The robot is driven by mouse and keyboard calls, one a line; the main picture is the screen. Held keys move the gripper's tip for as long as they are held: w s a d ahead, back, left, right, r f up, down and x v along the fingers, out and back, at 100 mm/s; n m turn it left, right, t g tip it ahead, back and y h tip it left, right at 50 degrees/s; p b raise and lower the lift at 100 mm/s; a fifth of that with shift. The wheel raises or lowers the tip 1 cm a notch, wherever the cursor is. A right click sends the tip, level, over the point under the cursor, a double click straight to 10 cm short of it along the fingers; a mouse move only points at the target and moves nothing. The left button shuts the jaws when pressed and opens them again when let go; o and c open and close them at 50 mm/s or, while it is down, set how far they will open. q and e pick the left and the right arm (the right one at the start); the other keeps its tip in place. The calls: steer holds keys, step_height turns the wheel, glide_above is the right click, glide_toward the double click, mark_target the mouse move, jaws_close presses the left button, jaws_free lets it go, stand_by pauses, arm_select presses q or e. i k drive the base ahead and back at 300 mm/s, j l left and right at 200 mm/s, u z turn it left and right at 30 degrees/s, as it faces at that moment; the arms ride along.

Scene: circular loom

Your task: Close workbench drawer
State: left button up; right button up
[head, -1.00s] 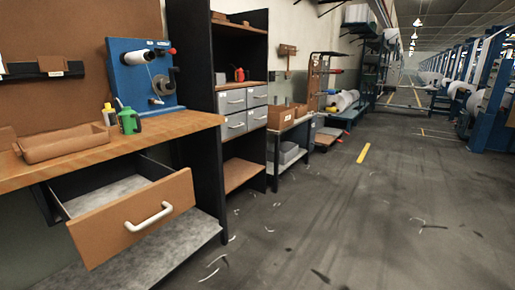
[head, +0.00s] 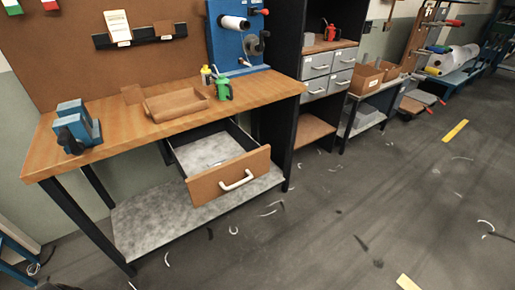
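The workbench (head: 120,134) has a wooden top and dark legs. Its drawer (head: 230,177) is pulled well out below the right part of the top. The drawer has a wooden front with a white bar handle (head: 237,181), and its grey inside looks empty. Neither of my grippers shows in the head view.
A grey lower shelf (head: 170,215) lies under the drawer. A dark shelf unit (head: 315,130) stands to the right. The floor in front has scattered scraps but is otherwise open.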

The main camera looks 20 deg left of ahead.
mark_target(191, 150)
steer(key=u, duration=1.05)
steer(key=i+j+z, duration=0.2)
steer(key=i+j, duration=0.15)
steer(key=i, duration=0.2)
